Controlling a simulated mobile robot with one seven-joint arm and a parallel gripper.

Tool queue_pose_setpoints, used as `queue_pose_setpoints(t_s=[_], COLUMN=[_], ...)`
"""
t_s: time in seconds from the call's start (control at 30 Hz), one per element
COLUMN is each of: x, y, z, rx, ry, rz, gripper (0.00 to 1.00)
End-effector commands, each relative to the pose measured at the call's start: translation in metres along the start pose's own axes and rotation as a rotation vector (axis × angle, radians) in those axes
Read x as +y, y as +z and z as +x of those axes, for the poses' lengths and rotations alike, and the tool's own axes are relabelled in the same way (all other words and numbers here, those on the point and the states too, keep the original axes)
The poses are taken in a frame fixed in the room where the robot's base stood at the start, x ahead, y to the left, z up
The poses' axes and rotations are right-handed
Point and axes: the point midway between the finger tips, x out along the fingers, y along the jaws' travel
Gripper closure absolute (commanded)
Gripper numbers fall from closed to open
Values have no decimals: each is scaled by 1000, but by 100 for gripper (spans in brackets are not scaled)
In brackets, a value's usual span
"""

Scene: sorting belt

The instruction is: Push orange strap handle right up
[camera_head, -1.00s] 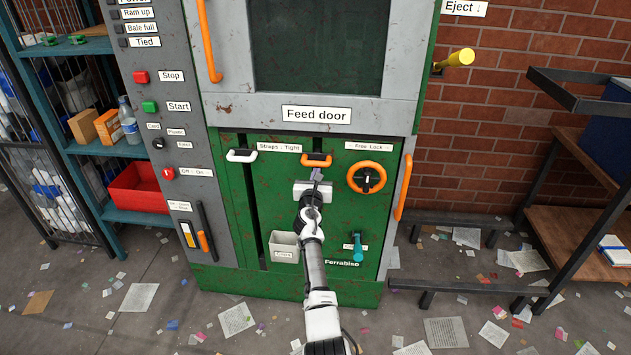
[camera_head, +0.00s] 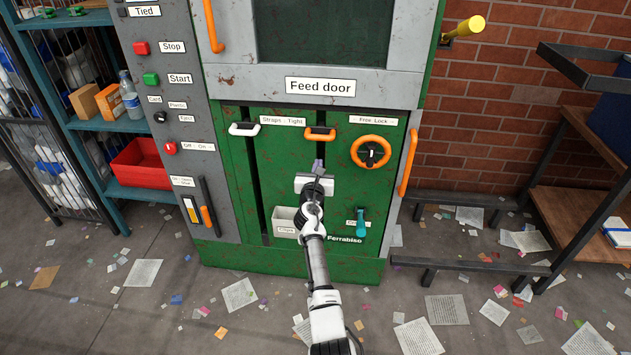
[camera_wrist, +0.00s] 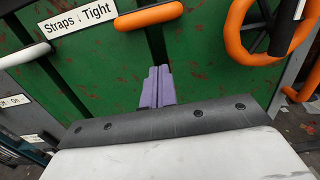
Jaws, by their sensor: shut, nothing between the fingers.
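An orange wheel (camera_head: 371,152) is right of the strap handle, with an orange vertical door handle (camera_head: 407,162) beyond. A grey bin (camera_head: 285,222) and a teal lever (camera_head: 361,222) are lower on the panel. A black bench (camera_head: 460,205) stands at right. Paper scraps litter the floor.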

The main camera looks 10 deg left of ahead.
Motion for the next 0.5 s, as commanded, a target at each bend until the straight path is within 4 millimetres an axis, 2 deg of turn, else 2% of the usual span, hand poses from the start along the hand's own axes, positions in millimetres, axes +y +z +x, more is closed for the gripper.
queue_pose_setpoints(t_s=[0.03, 0.2, 0.3, 0.5], x=[-1, -1, 0, 0], y=[0, -1, -1, -1], z=[-11, -40, -53, -66], rx=[4, 4, 4, 3], ry=[-2, -1, -1, -1], rz=[3, 2, 2, 0], gripper=[100, 100, 100, 100])
